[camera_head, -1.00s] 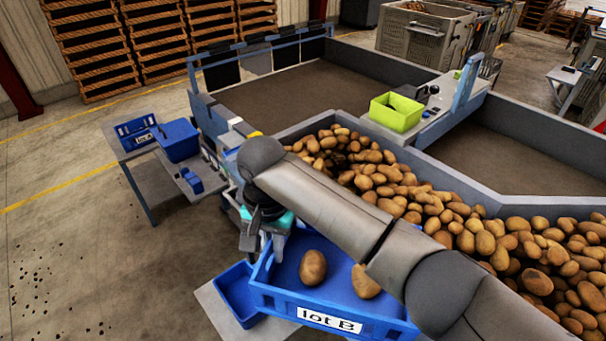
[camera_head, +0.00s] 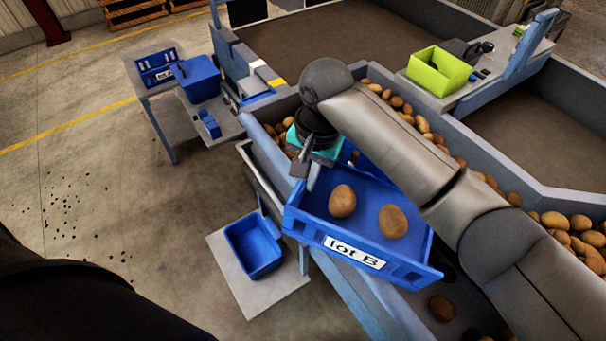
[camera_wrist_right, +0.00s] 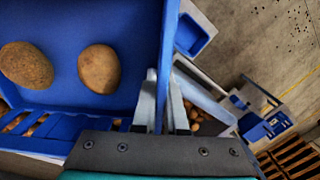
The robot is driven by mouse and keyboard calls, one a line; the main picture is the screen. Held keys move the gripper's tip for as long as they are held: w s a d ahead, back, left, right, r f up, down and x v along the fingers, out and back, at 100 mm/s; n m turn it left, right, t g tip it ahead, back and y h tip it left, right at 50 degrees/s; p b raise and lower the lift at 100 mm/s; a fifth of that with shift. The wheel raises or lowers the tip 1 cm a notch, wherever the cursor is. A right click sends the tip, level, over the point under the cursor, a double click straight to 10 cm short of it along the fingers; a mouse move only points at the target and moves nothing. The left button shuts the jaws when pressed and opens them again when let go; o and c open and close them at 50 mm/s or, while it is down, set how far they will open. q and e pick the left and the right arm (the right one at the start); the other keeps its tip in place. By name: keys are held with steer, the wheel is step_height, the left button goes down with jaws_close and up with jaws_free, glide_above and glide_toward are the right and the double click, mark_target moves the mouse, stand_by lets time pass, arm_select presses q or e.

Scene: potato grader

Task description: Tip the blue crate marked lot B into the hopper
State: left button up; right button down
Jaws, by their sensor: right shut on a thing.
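The blue crate marked lot B (camera_head: 410,268) hangs in my right gripper, over the near wall of the hopper (camera_head: 373,300). Two potatoes (camera_head: 342,201) (camera_head: 393,221) show inside it; they also show in the right wrist view (camera_wrist_right: 99,69). The crate's label faces me. My right gripper (camera_head: 314,178) is shut on the crate's left wall; in the right wrist view its fingers (camera_wrist_right: 163,105) straddle that wall. My right arm hides part of the hopper and the crate's far right corner. The hopper holds many potatoes. My left gripper is not in view.
A small blue bin (camera_head: 254,247) sits on a grey shelf left of the crate. A side table (camera_head: 217,126) with blue containers stands farther left. A green box (camera_head: 438,70) sits on a ledge across the hopper. Open floor lies at left.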

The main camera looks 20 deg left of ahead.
steer(key=shift+d+r+y, duration=1)
steer(key=shift+d+r, duration=0.1)
steer(key=shift+r, duration=0.1)
steer(key=shift+d+r+y, duration=0.6)
steer(key=shift+d+r, duration=0.25)
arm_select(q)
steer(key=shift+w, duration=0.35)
arm_select(e)
steer(key=shift+d+r, duration=0.1)
steer(key=shift+r, duration=0.05)
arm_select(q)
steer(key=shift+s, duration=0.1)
arm_select(e)
steer(key=d+r+y, duration=0.5)
steer(key=d+r, duration=0.3)
steer(key=shift+r, duration=0.2)
steer(key=shift+y, duration=0.3)
